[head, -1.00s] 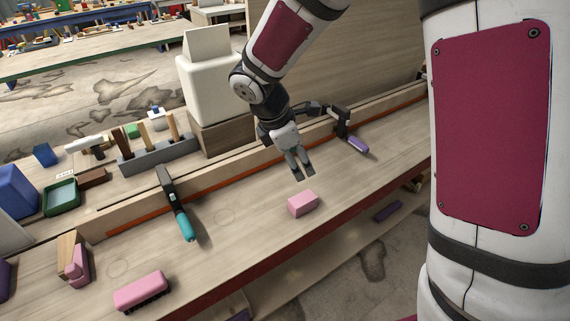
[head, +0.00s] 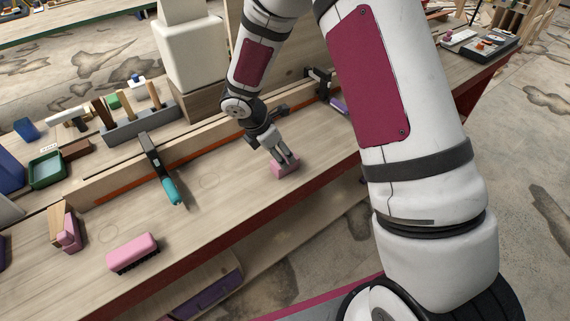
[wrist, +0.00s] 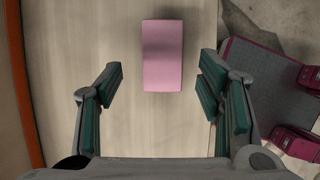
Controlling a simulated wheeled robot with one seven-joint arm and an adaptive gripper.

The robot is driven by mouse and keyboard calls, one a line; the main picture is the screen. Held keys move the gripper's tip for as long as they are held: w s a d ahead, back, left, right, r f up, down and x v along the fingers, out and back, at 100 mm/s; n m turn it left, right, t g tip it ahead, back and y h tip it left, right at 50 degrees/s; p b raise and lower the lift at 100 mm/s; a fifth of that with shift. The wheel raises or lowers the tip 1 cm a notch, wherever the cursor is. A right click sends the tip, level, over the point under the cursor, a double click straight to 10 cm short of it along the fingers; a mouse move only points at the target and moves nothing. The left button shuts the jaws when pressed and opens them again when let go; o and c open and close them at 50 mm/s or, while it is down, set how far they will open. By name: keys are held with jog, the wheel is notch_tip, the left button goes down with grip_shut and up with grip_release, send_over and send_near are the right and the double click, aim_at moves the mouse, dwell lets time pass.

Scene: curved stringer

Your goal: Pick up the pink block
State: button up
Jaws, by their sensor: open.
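The pink block (head: 285,170) lies on the wooden bench top near its front edge. In the wrist view the pink block (wrist: 162,56) shows whole, ahead of the fingertips and roughly midway between their lines. My gripper (head: 288,160) is low over the block in the head view and covers part of it. In the wrist view my gripper (wrist: 160,78) is open, with bare bench between its teal-padded fingers. No finger touches the block in the wrist view.
A pink-topped brush (head: 133,252), a teal-handled clamp (head: 160,170) and a pink-and-wood piece (head: 66,230) lie to the left. A purple-handled clamp (head: 337,104) is behind. A wooden rail with an orange strip runs along the back. Bench around the block is clear.

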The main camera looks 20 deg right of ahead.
jog(key=shift+s+a+p+x, duration=0.1)
jog(key=shift+p+x, duration=0.15)
jog(key=shift+x, duration=1)
jog(key=shift+s+a+p+x, duration=0.1)
jog(key=shift+p+x, duration=0.15)
jog(key=shift+x, duration=1.05)
jog(key=shift+f, duration=0.1)
jog(key=c, duration=1.3)
jog(key=shift+o, duration=0.2)
